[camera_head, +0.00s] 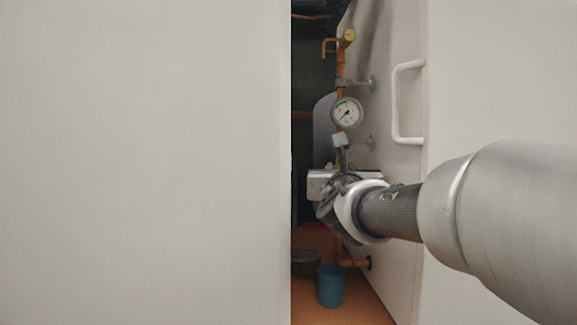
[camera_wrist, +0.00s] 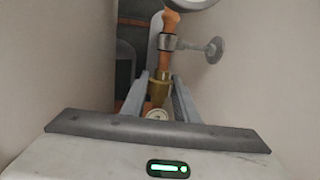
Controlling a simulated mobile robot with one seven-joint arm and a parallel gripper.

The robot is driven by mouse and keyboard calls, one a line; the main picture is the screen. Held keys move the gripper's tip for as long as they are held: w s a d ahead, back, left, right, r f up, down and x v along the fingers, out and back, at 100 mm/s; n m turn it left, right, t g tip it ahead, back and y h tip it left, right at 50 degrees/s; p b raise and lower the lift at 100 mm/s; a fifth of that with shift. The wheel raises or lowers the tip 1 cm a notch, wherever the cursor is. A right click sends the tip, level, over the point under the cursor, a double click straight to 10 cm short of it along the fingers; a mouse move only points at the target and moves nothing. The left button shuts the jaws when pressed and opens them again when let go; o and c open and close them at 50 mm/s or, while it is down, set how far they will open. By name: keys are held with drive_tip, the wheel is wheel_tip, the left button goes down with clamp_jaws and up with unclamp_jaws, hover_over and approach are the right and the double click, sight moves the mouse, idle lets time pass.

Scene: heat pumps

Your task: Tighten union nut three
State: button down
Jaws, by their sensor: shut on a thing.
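A brass union nut (camera_wrist: 158,88) sits on the vertical copper pipe (camera_wrist: 169,28) in the wrist view. No number shows on it, so I cannot tell from a label that it is nut three. My gripper (camera_wrist: 160,88) has one finger on each side of the nut and is shut on it. In the head view my gripper (camera_head: 341,150) reaches into the narrow gap at the pipe, below the round pressure gauge (camera_head: 347,112). There the nut is hidden behind my gripper and wrist. A small dial (camera_wrist: 158,114) shows just below the nut, between my fingers.
A pipe clamp (camera_wrist: 167,42) with a wall mount (camera_wrist: 214,49) is just above the nut. A pale wall panel (camera_head: 140,160) closes the left side. The right panel has a white handle (camera_head: 398,103). A blue bucket (camera_head: 330,287) stands on the orange floor below.

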drive_tip(key=shift+r+m+h+p, duration=0.1)
drive_tip(key=shift+m+h+p, duration=0.5)
drive_tip(key=shift+h+p, duration=0.75)
drive_tip(key=shift+f+g+p, duration=0.2)
drive_tip(key=shift+g+p, duration=0.1)
drive_tip(key=shift+p, duration=0.2)
drive_tip(key=c, duration=1.4)
unclamp_jaws()
drive_tip(key=shift+s, duration=0.15)
drive_tip(key=shift+o, duration=0.2)
drive_tip(key=shift+f+y+b, duration=0.1)
drive_tip(key=shift+y+b, duration=0.25)
drive_tip(key=shift+b, duration=0.4)
drive_tip(key=n+y+b, duration=0.1)
drive_tip(key=b, duration=0.2)
drive_tip(key=shift+y, duration=0.3)
drive_tip(key=shift+y+b, duration=0.4)
drive_tip(key=shift+b, duration=0.75)
drive_tip(key=n+y+b, duration=0.1)
drive_tip(key=b, duration=0.2)
drive_tip(key=shift+t+b, duration=0.4)
drive_tip(key=y+b, duration=0.1)
drive_tip(key=b, duration=0.2)
drive_tip(key=shift+n, duration=0.3)
